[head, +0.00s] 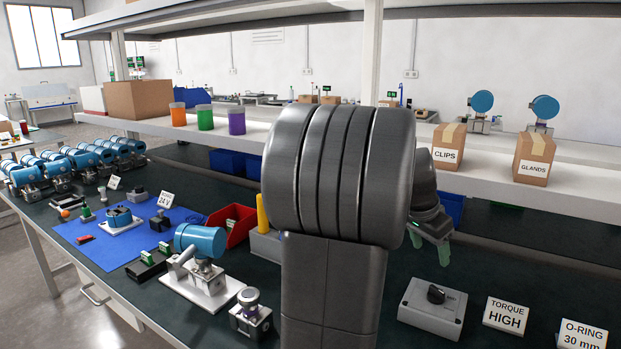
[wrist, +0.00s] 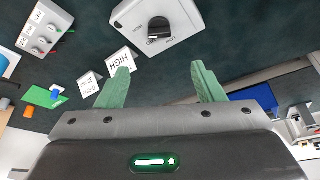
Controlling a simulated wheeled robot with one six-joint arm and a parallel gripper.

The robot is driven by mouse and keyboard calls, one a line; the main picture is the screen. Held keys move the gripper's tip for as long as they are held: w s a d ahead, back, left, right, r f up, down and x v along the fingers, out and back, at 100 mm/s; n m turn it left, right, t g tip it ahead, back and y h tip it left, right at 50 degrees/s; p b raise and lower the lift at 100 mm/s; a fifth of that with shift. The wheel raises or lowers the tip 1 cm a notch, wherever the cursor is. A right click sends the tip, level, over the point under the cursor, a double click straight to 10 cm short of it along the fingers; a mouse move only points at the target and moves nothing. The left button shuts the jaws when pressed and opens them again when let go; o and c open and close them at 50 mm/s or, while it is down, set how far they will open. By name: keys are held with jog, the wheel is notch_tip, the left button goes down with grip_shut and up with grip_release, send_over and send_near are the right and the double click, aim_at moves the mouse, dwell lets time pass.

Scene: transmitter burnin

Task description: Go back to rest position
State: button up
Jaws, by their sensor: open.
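My gripper (head: 432,250) is in the right half of the head view, partly hidden behind my dark arm. In the wrist view my gripper (wrist: 160,82) shows two green fingers spread apart with nothing between them. A grey box with a black knob (head: 433,306) stands on the dark bench below and near my gripper. The same knob box (wrist: 158,25) shows beyond the fingertips in the wrist view, apart from them.
A blue transmitter on a white stand (head: 202,270) and a blue mat (head: 100,245) lie left of my arm. A TORQUE HIGH sign (head: 506,315) stands right of the knob box. A shelf (head: 560,195) with CLIPS (head: 447,147) and GLANDS (head: 534,158) boxes runs behind.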

aim_at(437, 290)
jog(key=b+x, duration=0.1)
jog(key=x, duration=1.3)
jog(key=shift+s+f+b, duration=0.1)
jog(key=shift+f+b, duration=0.25)
jog(key=shift+r+n+p, duration=0.3)
jog(key=shift+r+p, duration=0.05)
jog(key=shift+p, duration=0.25)
jog(key=shift+r+n, duration=0.1)
jog(key=shift+n, duration=0.2)
jog(key=shift+s+d+n+t+y+p, duration=0.1)
jog(key=shift+n+t+y+p, duration=0.3)
jog(key=shift+n+p, duration=0.6)
jog(key=shift+s+n+t+y+p, duration=0.1)
jog(key=shift+n+t+y+p, duration=0.25)
jog(key=shift+n+p, duration=0.6)
jog(key=shift+d+n+t+y, duration=0.1)
jog(key=shift+n+t+y, duration=0.2)
jog(key=shift+n, duration=1.05)
jog(key=shift+d+n+y+b, duration=0.1)
jog(key=shift+n+y+b, duration=0.55)
jog(key=shift+n, duration=1.45)
jog(key=p+v, duration=0.1)
jog(key=v, duration=0.9)
jog(key=shift+s+d+r, duration=0.15)
jog(key=shift+s+d, duration=0.05)
jog(key=shift+s, duration=0.05)
jog(key=shift+y, duration=0.3)
